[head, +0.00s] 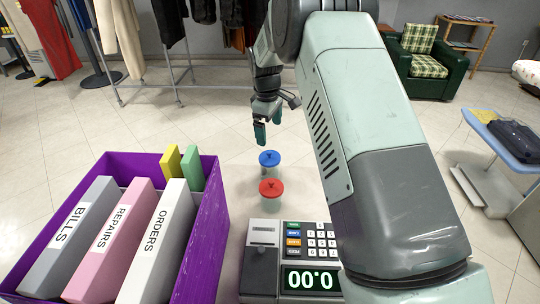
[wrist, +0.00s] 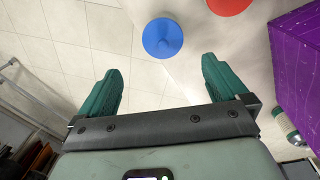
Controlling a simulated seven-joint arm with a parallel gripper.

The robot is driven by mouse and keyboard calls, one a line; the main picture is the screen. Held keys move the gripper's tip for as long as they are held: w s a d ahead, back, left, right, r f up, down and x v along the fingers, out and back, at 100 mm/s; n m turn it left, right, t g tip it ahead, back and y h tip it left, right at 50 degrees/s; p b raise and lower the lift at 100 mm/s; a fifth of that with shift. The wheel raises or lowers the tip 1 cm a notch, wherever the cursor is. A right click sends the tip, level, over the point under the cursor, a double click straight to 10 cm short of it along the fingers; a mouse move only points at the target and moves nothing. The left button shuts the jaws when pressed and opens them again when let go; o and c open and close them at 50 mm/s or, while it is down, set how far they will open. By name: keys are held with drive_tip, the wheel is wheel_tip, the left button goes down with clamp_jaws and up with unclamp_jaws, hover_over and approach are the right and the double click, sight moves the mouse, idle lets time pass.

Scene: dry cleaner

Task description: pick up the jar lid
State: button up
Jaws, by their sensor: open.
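Two clear jars stand on the light counter in front of me, one with a blue lid (head: 269,158) and a nearer one with a red lid (head: 271,187). Each lid has a small knob and sits on its jar. My gripper (head: 268,128) is open and empty, above and beyond the blue lid, apart from it. In the wrist view, the blue lid (wrist: 162,38) lies ahead of the gap between my green fingers (wrist: 160,72). The red lid (wrist: 228,5) is cut off by the top edge there.
A purple box (head: 206,225) with binders stands left of the jars and shows in the wrist view (wrist: 298,70). A cash register (head: 308,238) is nearer than the jars. A clothes rack (head: 173,80) stands behind, and a green armchair (head: 428,60) is at back right.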

sight(270, 152)
drive_tip(key=f, duration=1.1)
drive_tip(key=shift+w, duration=0.4)
drive_tip(key=c, duration=1)
wheel_tip(270, 152, up, 9)
drive_tip(key=shift+r, duration=0.1)
drive_tip(key=shift+c, duration=0.2)
drive_tip(key=shift+d+m, duration=0.1)
drive_tip(key=shift+m, duration=0.5)
drive_tip(key=f+m, duration=0.1)
drive_tip(key=m, duration=0.1)
drive_tip(key=f+m, duration=0.1)
drive_tip(key=m, duration=0.1)
drive_tip(key=shift+w+m+g+y, duration=0.1)
drive_tip(key=shift+m+g+y, duration=0.2)
drive_tip(key=shift+g, duration=0.1)
drive_tip(key=shift+f, duration=3.15)
